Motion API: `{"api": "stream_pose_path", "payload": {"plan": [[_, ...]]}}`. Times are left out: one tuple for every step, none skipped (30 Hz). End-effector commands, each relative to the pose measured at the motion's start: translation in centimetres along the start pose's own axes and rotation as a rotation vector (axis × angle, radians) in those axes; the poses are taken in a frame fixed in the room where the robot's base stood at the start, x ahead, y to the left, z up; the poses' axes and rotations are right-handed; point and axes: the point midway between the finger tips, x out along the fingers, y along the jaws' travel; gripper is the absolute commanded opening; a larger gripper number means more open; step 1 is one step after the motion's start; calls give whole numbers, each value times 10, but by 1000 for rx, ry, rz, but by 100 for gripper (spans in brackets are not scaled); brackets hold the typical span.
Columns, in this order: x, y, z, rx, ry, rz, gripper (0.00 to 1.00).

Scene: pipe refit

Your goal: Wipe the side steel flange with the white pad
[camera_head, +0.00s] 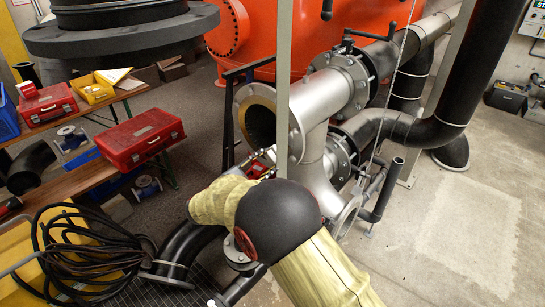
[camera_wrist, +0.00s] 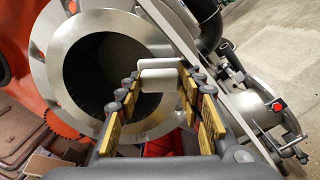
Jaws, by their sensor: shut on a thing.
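The side steel flange (camera_head: 241,101) is the open ring end of the silver branch pipe, left of the pipe junction in the head view. In the wrist view the flange (camera_wrist: 57,75) is a wide bright ring around a dark bore. My gripper (camera_wrist: 160,80) is shut on the white pad (camera_wrist: 158,64), which sits between its fingertips. The pad overlaps the right part of the bore in that view; I cannot tell whether it touches the ring. In the head view my gripper (camera_head: 262,160) is just below the flange, and the pad cannot be made out.
A thin upright post (camera_head: 284,80) stands close beside the flange. Black pipes (camera_head: 460,80) run on the right, with an orange tank (camera_head: 285,30) behind. Red toolboxes (camera_head: 140,137) lie on benches at left.

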Motion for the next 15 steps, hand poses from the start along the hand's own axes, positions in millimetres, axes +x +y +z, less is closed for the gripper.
{"api": "stream_pose_path", "payload": {"plan": [[-6,1,0,0,2,1,9],[-8,1,0,0,2,1,9],[-11,1,0,0,2,1,9],[-13,0,0,0,2,1,9],[-14,0,0,0,1,0,9],[-15,0,0,0,0,0,9],[-16,0,0,0,0,0,9],[-16,0,0,0,0,0,9],[-16,0,0,0,0,0,9],[-16,0,0,0,0,0,9],[-16,0,0,0,0,0,9],[-16,0,0,0,0,0,9],[-16,0,0,0,0,0,9],[-16,0,0,0,0,0,9],[-16,0,0,0,0,0,9]]}}
